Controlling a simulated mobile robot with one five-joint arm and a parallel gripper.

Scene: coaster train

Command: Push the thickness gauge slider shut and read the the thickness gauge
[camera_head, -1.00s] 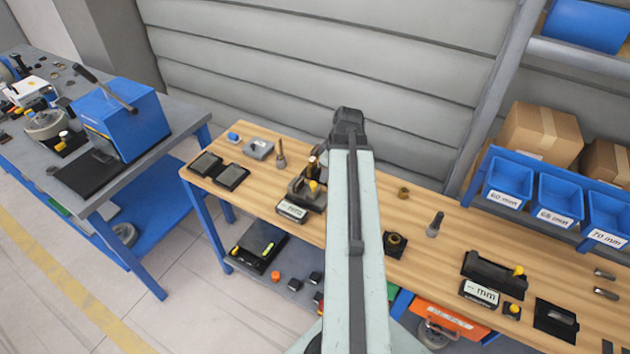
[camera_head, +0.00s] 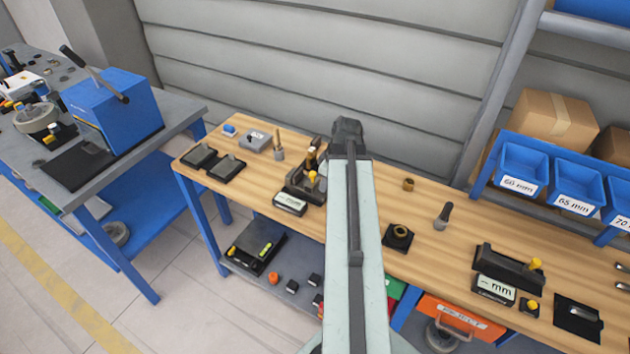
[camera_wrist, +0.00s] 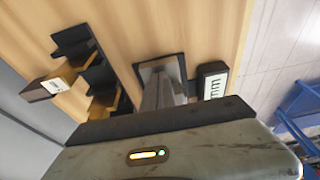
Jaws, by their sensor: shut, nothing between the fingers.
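Two dark gauges with small mm displays stand on the wooden bench in the head view. One gauge (camera_head: 300,187) is left of my arm, with a yellow knob and a display (camera_head: 290,203) too small to read. The other gauge (camera_head: 508,268) is at the right, with a yellow knob and a display (camera_head: 495,289) showing dashes and "mm". I cannot tell which is the thickness gauge. In the wrist view my gripper (camera_wrist: 160,82) is shut and empty, in front of a dark framed plate. A display marked mm (camera_wrist: 212,82) is just right of it. The gripper is hidden in the head view.
A dark stepped rack (camera_wrist: 90,72) with brass-coloured parts is left of my gripper in the wrist view. Blue bins (camera_head: 523,165) and a cardboard box (camera_head: 555,118) are at the back right. A grey workbench (camera_head: 185,115) carries a blue machine (camera_head: 112,108).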

